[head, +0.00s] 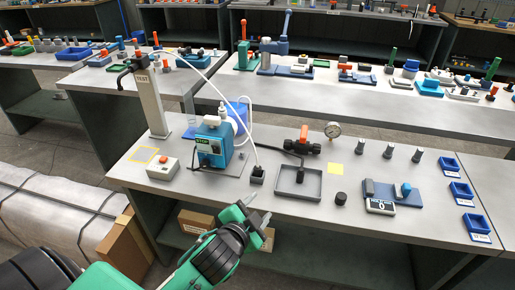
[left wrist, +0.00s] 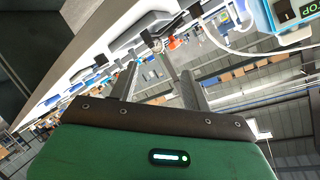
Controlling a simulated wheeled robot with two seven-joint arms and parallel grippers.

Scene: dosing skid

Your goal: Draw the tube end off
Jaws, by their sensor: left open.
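A white tube (head: 247,125) curves down from the blue pump (head: 213,145), and its lower end stands in a small black block (head: 257,175) on the bench. Another white tube (head: 190,62) arcs from the grey TEST post (head: 150,103) to the pump top. My left gripper (head: 258,207) is open and empty, in front of the bench's front edge and apart from the block. Its two fingers also show spread in the left wrist view (left wrist: 158,78), with nothing between them. The pump's label corner shows in the left wrist view (left wrist: 290,15). My right gripper is out of view.
A grey tray (head: 298,194) and a black valve with an orange handle (head: 302,144) stand right of the block. A control box with a red button (head: 163,167) stands left. A black knob (head: 341,198), a scale (head: 380,207) and blue bins (head: 470,195) lie further right.

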